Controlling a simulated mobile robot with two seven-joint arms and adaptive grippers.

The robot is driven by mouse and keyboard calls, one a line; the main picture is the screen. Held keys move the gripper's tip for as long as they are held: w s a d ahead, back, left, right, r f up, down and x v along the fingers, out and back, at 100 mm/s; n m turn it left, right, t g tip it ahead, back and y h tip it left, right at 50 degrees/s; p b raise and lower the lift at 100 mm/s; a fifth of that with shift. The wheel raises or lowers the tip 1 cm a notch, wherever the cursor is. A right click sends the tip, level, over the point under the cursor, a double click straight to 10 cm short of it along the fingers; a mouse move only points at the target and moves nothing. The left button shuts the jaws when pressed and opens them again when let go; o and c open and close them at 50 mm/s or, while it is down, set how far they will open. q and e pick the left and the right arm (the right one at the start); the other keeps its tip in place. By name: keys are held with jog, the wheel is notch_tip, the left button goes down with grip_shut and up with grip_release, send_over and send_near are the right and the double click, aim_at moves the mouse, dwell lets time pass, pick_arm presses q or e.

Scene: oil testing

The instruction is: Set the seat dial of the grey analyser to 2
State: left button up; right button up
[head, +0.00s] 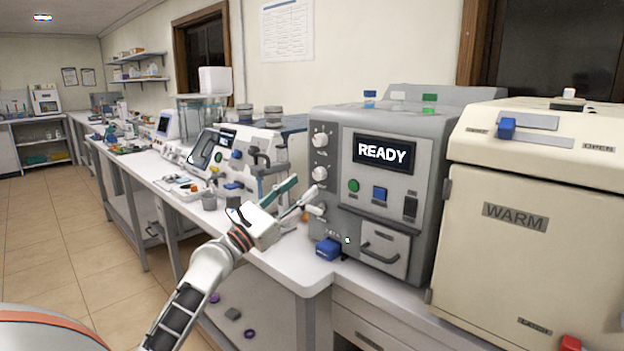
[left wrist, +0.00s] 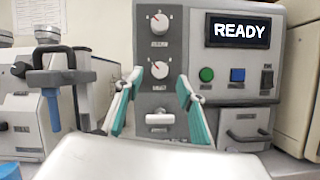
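The grey analyser (head: 432,214) stands on the bench with a lit READY screen. It also fills the left wrist view (left wrist: 230,65). On its left panel are an upper dial (left wrist: 159,24) and a lower dial (left wrist: 160,69), each with a small red mark at upper left. A pale T-shaped handle (left wrist: 160,119) sits below them. The dial labels are too small to read, so I cannot tell which is the seat dial. My left gripper (head: 304,185) is open and empty, its teal fingers (left wrist: 156,80) pointing at the panel, either side of the lower dial in the wrist view.
A cream WARM cabinet (head: 535,225) stands close on the analyser's right. A white instrument with dark clamps (head: 235,160) stands to its left. A blue block (head: 328,248) sits at the analyser's front foot. Capped vials (head: 429,103) stand on top.

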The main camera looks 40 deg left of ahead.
aim_at(316, 176)
pick_arm(q)
jog(key=shift+x, duration=2.3)
jog(key=shift+f, duration=0.1)
jog(key=c, duration=1.1)
